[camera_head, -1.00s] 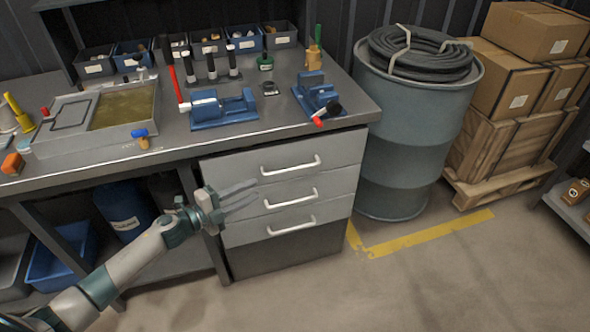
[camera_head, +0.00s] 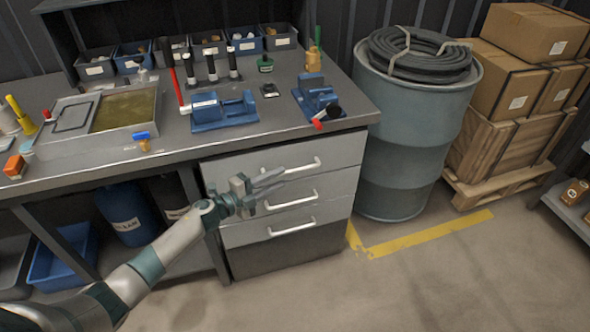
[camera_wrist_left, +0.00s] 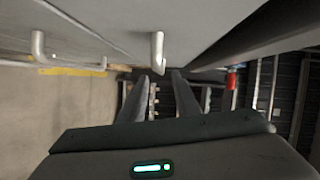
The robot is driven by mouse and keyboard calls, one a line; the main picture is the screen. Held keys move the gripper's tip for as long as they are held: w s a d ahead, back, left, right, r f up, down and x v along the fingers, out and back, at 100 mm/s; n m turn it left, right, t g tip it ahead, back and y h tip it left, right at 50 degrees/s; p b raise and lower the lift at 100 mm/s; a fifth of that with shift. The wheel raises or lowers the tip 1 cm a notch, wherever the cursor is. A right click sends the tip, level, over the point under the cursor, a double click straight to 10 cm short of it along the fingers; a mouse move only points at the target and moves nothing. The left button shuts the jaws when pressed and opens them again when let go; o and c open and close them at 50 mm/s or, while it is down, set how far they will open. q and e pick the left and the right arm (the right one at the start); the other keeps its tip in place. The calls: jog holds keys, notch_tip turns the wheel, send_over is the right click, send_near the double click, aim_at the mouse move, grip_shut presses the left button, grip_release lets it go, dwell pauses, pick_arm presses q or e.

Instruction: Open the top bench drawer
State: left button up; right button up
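The bench drawer unit shows three grey drawer fronts, all flush and closed in the head view. The top drawer (camera_head: 230,174) has a pale bar handle (camera_head: 303,166). My left gripper (camera_head: 283,177) is open, in front of the top drawer, its fingertips close to the handle. In the left wrist view, the top handle (camera_wrist_left: 158,52) lines up between the two open fingers (camera_wrist_left: 160,76), and nothing is held. I cannot tell whether a finger touches it. My right gripper is not in view.
The worktop (camera_head: 265,135) overhangs the drawers and carries blue vises (camera_head: 222,112), tools and a tray (camera_head: 95,120). Lower handles (camera_head: 291,200) sit below my gripper. A drum (camera_head: 410,130) stands to the right. The floor in front is clear.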

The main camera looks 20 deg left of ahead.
aim_at(291, 172)
pick_arm(q)
jog(key=x, duration=0.7)
jog(key=shift+w+d, duration=0.15)
jog(key=shift+w, duration=0.05)
jog(key=shift+c, duration=0.6)
grip_shut()
